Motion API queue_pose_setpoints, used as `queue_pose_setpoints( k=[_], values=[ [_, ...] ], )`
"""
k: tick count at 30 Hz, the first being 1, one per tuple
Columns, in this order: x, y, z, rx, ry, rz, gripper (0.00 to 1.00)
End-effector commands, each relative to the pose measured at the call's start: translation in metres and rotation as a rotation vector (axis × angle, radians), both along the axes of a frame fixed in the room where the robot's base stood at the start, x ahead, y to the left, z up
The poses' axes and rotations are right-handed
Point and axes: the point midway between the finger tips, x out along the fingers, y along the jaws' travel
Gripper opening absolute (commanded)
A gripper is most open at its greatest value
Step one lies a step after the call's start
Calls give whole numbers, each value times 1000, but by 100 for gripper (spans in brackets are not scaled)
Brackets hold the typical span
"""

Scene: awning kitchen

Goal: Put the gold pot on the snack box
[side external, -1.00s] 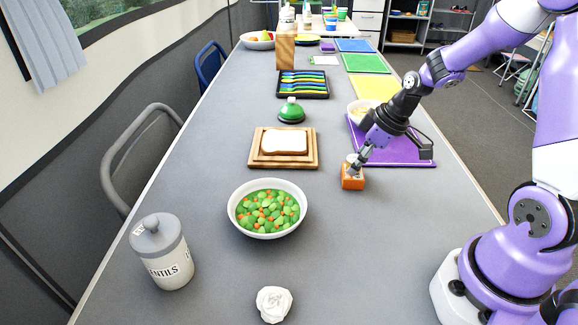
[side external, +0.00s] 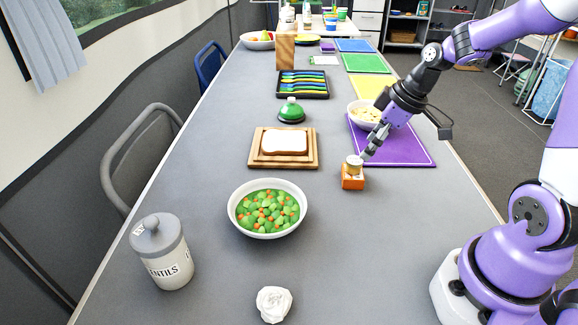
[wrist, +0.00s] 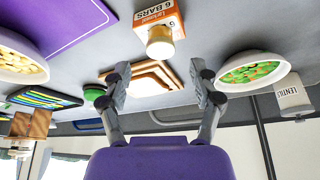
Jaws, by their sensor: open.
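The gold pot (side external: 355,163) is a small pale-gold cylinder. It stands upright on top of the orange snack box (side external: 352,180), near the right-middle of the table. In the wrist view the gold pot (wrist: 160,46) sits against the snack box (wrist: 157,17), whose label reads "6 BARS". My gripper (side external: 368,152) is just above and to the right of the pot in the side view. In the wrist view my gripper (wrist: 163,85) has its fingers spread wide with nothing between them, and the pot is beyond the fingertips.
A purple mat (side external: 405,150) with a bowl (side external: 365,113) lies behind the box. A bread board (side external: 257,159), a green bell (side external: 291,113), a vegetable bowl (side external: 267,232), a lentils jar (side external: 161,262) and crumpled paper (side external: 273,303) stand around. The table's front right is clear.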

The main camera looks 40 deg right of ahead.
Motion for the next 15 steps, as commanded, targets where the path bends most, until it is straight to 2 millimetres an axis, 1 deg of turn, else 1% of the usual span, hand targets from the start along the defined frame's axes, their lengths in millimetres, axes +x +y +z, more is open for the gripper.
queue_pose_setpoints(
  k=[1, 6, 11, 13, 14, 15],
  values=[
    [-4, -3, 12, -5, -6, -3, 71],
    [-16, -8, 44, -3, -4, -3, 71],
    [-23, -8, 60, -1, -1, -2, 71],
    [-25, 0, 65, -9, 2, -12, 71],
    [-26, 7, 68, -15, 4, -22, 71],
    [-28, 18, 72, -23, 5, -44, 71]
  ],
)
